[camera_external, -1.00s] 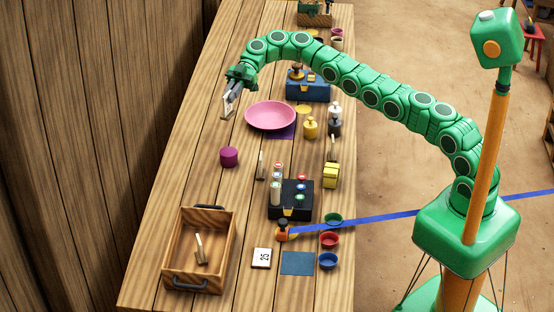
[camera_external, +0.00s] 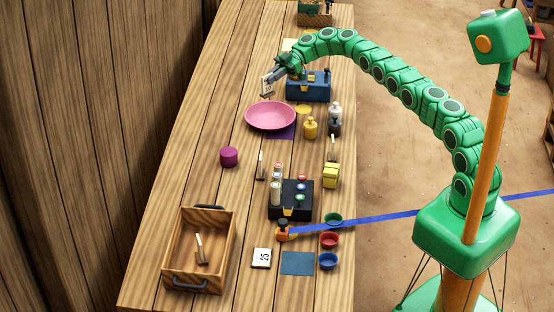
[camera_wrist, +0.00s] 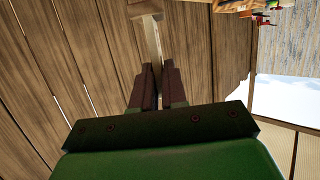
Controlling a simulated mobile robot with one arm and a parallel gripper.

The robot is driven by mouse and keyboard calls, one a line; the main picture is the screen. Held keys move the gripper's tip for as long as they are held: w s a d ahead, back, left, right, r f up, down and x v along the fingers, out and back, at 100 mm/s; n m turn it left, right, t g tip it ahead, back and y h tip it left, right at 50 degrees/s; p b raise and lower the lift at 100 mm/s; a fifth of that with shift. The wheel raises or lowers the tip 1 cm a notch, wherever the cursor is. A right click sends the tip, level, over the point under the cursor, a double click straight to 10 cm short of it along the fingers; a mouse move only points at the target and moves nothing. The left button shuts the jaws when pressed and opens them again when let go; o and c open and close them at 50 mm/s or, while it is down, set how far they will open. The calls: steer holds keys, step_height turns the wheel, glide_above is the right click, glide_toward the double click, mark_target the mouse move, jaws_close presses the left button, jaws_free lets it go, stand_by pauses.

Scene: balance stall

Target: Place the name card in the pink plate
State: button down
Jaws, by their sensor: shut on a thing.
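The name card (camera_external: 267,87), pale with dark marks, hangs from my gripper (camera_external: 277,75) in the external view, just above and behind the pink plate. My gripper is shut on it. In the wrist view my two dark fingers (camera_wrist: 158,88) are close together around a pale wooden piece with a crossbar (camera_wrist: 147,22), seen nearly edge-on. The pink plate (camera_external: 270,115) is round and shallow, and empty as far as I can see. It rests on the table and partly covers a purple square (camera_external: 285,132). The plate does not show in the wrist view.
A blue box (camera_external: 308,87) stands right of my gripper. Yellow (camera_external: 310,128) and grey (camera_external: 335,121) weights stand right of the plate. A purple cylinder (camera_external: 229,157) and a black block (camera_external: 290,207) are nearer. A wooden tray (camera_external: 183,245) is at front left. Table left of the plate is clear.

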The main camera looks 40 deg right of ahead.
steer(key=shift+w+d+f, duration=0.1)
steer(key=shift+d+f, duration=0.15)
steer(key=shift+f, duration=1.65)
steer(key=shift+d+f, duration=0.25)
steer(key=shift+f, duration=1.65)
steer(key=shift+w+d+f, duration=0.1)
steer(key=shift+d+f, duration=0.15)
steer(key=shift+f, duration=1.65)
steer(key=c, duration=1.1)
jaws_free()
